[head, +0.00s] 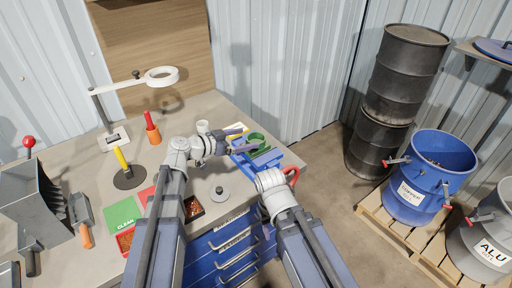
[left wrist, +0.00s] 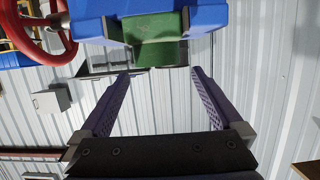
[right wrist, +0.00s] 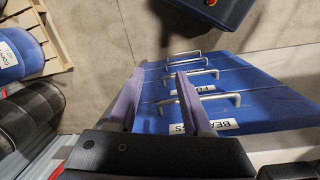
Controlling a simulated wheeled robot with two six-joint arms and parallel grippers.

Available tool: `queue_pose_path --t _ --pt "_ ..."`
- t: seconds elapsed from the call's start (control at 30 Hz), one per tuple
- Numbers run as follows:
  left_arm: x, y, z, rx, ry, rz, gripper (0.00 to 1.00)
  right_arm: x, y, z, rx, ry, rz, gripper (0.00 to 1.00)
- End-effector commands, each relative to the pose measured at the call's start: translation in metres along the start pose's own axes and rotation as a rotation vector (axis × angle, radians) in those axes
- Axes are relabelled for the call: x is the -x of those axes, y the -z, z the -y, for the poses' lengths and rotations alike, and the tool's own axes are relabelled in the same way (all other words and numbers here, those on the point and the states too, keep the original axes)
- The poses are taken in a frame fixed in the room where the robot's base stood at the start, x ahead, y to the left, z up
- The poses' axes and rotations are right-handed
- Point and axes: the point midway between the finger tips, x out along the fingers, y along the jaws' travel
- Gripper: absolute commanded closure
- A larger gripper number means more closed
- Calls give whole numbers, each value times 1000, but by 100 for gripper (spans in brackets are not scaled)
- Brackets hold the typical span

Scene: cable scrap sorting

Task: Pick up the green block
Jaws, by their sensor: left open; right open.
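A green block (left wrist: 158,53) shows at the top middle of the left wrist view, beneath a blue body, ahead of the fingertips and apart from them. In the head view green parts (head: 257,141) sit in the blue machine (head: 291,158) at the bench's right end; I cannot tell the block's outline there. My left gripper (head: 242,140) is open and empty beside these green parts, and its fingers also show in the left wrist view (left wrist: 160,73). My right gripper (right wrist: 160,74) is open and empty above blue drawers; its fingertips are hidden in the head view.
A red handwheel (head: 292,175) is on the machine's right side. Blue drawers with handles (right wrist: 205,73) are below. Drums stand at right.

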Motion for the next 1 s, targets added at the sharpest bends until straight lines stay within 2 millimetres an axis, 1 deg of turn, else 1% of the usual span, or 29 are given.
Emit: queue_pose_path --t 0.03,0.17,0.27,0.47,0.6,0.83,1.0 --pt "-4 -1 0 0 -1 0 0 -2 0 0 0 0 0 50" --pt "-5 -1 0 1 0 0 0 -2 0 0 0 0 0 50" --pt "-12 -3 -1 0 -1 0 0 -6 0 1 0 0 0 50" --pt "-40 -10 -3 0 -3 0 0 -21 1 2 0 0 0 50" --pt "-56 -7 -2 0 -2 1 0 -23 1 2 0 0 0 50" --pt "-56 -6 -3 1 0 1 0 -22 1 2 0 0 0 50" --pt "-56 -6 -3 1 0 1 19 -22 1 2 0 0 0 50"
